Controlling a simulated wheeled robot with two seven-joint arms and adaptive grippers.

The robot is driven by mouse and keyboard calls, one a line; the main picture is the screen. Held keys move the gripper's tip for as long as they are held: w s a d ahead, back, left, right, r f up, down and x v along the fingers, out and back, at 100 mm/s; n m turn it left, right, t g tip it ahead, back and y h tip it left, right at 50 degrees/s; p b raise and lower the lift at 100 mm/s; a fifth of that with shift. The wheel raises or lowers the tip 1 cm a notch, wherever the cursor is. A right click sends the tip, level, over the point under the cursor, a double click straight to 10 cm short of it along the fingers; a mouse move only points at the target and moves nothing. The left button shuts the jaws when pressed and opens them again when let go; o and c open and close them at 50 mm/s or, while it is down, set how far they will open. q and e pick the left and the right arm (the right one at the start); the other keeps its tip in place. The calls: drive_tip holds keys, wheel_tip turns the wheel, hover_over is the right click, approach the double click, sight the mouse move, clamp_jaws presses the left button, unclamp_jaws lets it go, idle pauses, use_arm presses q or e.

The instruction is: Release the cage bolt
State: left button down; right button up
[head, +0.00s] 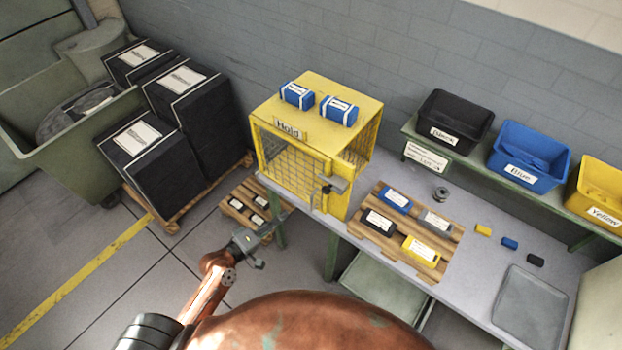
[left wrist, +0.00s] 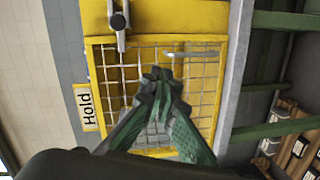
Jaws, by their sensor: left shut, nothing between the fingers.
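The yellow cage (head: 343,140) stands on the grey table with a mesh front and a "Hold" label (head: 290,131). A grey metal bolt (head: 330,186) with a handle sits at the right edge of the cage front. In the left wrist view the bolt (left wrist: 119,22) is at the upper left, above the mesh door (left wrist: 200,65), which looks closed. My left gripper (head: 266,235) is in front of and below the cage, apart from the bolt. In the left wrist view its green fingers (left wrist: 160,76) are together and empty, in front of the mesh. My right gripper is not in view.
Two blue boxes (head: 318,102) lie on the cage top. A pallet (head: 384,244) with several small labelled boxes is right of the cage. Black, blue and yellow bins (head: 529,157) stand behind, and a grey tray (head: 527,307) lies at right. Black boxes (head: 165,165) are stacked at left.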

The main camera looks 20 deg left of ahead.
use_arm(q)
wheel_tip(320, 180, up, 7)
drive_tip(key=w+n+t+p, duration=0.1)
drive_tip(key=p, duration=0.1)
drive_tip(key=shift+a+n, duration=0.2)
drive_tip(key=shift+n, duration=0.1)
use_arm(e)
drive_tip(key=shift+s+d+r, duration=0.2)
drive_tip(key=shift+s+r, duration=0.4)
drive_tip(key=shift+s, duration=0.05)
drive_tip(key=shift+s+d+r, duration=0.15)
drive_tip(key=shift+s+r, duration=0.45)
use_arm(q)
drive_tip(key=p, duration=0.5)
approach(325, 181)
drive_tip(key=x, duration=0.4)
drive_tip(key=shift+w+a+r, duration=0.1)
drive_tip(key=shift+w+a, duration=0.1)
drive_tip(key=shift+a, duration=0.2)
drive_tip(key=shift+s+d, duration=0.1)
drive_tip(key=shift+d, duration=0.25)
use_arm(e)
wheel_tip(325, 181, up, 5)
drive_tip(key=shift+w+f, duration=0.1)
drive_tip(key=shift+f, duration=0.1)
